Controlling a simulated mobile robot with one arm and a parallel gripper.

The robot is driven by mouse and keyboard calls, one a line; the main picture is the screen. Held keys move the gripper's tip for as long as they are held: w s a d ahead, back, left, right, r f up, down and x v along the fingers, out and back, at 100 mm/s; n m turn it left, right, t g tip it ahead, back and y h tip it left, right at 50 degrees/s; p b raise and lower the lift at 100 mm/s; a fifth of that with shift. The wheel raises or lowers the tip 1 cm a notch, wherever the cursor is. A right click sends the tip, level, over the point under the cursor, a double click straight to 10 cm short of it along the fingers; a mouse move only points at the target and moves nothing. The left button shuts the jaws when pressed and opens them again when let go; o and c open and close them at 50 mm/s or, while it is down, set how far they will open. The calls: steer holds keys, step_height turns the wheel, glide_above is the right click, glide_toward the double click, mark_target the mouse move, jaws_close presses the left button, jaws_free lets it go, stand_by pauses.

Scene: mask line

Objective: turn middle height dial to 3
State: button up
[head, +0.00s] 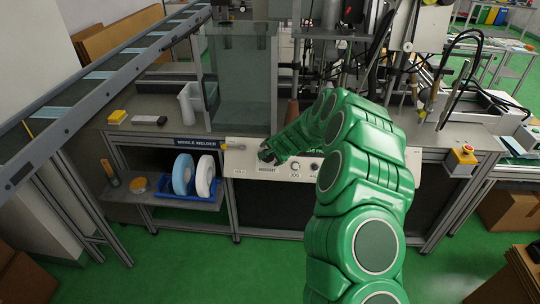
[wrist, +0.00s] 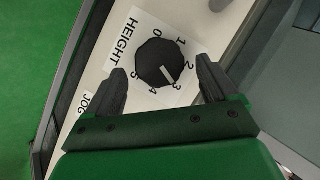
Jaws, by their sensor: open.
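The black height dial (wrist: 155,58) shows in the wrist view on a white plate lettered HEIGHT, with numbers 0 to 5 around it. Its white pointer line is at about the 3. My gripper (wrist: 161,72) is open, with one dark finger on each side of the dial and gaps between fingers and knob. In the head view my gripper (head: 266,155) is at the white control panel (head: 240,170), above the HEIGHT label, and it hides most of the dial there.
A JOG label (wrist: 85,103) lies beside the dial plate. More knobs (head: 296,166) are right of my gripper on the panel. A clear box (head: 243,80) stands above on the bench. A blue tray (head: 190,196) with rolls is at the left. A yellow button box (head: 463,158) is at the right.

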steer(key=shift+v, duration=2.95)
steer(key=shift+s, duration=0.1)
steer(key=s+d+r+n+g, duration=0.1)
steer(key=s+r+n+g, duration=0.15)
steer(key=s+r, duration=0.7)
steer(key=s+r+n+g, duration=0.1)
steer(key=s+r+n, duration=0.3)
steer(key=s+r, duration=0.55)
steer(key=s+d+g+h, duration=0.1)
steer(key=s+d, duration=0.5)
steer(key=s, duration=0.7)
steer(key=s+d+r+n+g+h, duration=0.1)
steer(key=s+d, duration=0.5)
steer(key=s, duration=0.7)
steer(key=s+d+g+h, duration=0.2)
steer(key=s+d, duration=0.5)
steer(key=s, duration=0.6)
steer(key=shift+g+h, duration=0.35)
steer(key=shift+h, duration=0.05)
steer(key=shift+r+n, duration=0.15)
steer(key=shift+n, duration=0.1)
steer(key=shift+c, duration=0.4)
